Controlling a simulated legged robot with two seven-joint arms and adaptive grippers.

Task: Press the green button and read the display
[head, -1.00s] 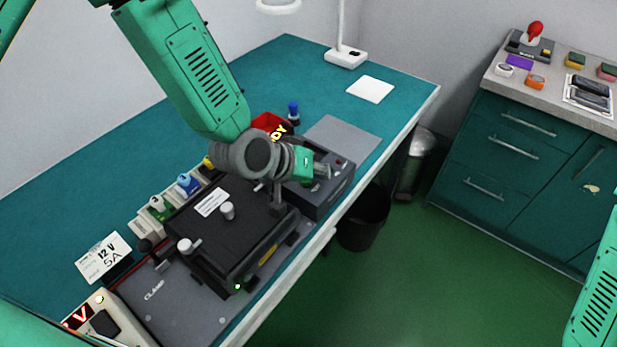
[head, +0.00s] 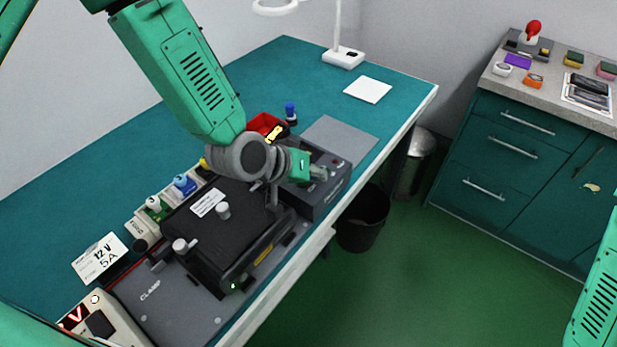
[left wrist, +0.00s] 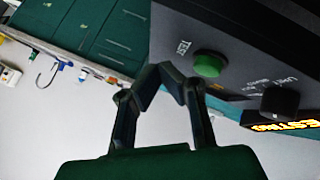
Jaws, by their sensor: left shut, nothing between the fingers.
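The grey tester box (head: 327,192) stands near the table's front edge. Its green button (left wrist: 208,65), beside the word TEST, shows in the left wrist view. My left gripper (left wrist: 172,72) is shut and empty, with its fingertips just beside the button in that view. I cannot tell whether they touch the box. In the head view my left gripper (head: 318,173) is over the box and hides the button. The display (left wrist: 288,126) shows bright amber letters, cut off at the picture edge; the visible part looks like "ESTING". My right gripper is out of view.
A black clamp fixture (head: 230,230) lies left of the box, with a power supply (head: 100,318) at the lower left. A red bin (head: 262,124) and a blue-topped item (head: 290,113) stand behind. A grey mat (head: 340,138) lies bare to the right.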

